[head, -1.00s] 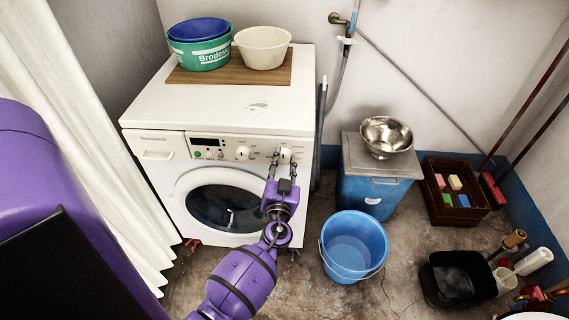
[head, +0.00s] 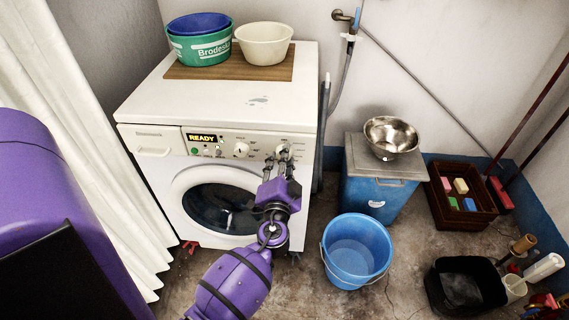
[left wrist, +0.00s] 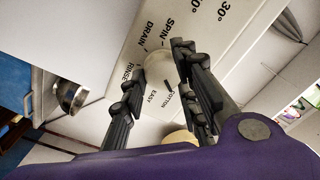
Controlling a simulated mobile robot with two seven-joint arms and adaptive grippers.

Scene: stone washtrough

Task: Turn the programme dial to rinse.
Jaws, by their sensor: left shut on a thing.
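The programme dial (head: 283,150) is a round white knob at the right of the washing machine's (head: 225,115) front panel. My left gripper (head: 277,157) is shut on it, with a finger on either side. In the left wrist view the dial (left wrist: 158,64) sits between the two dark fingertips. Printed words around it include drain, spin, rinse, easy and cotton; rinse lies beside one finger. A short dark mark lies on the cotton side, but I cannot tell if it is the pointer. My right gripper is not in view.
A blue bucket (head: 357,250) stands on the floor right of the machine. Behind it is a blue bin (head: 374,190) with a steel bowl (head: 391,134) on its lid. Basins (head: 263,43) stand on the machine top. A white curtain (head: 75,150) hangs at the left.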

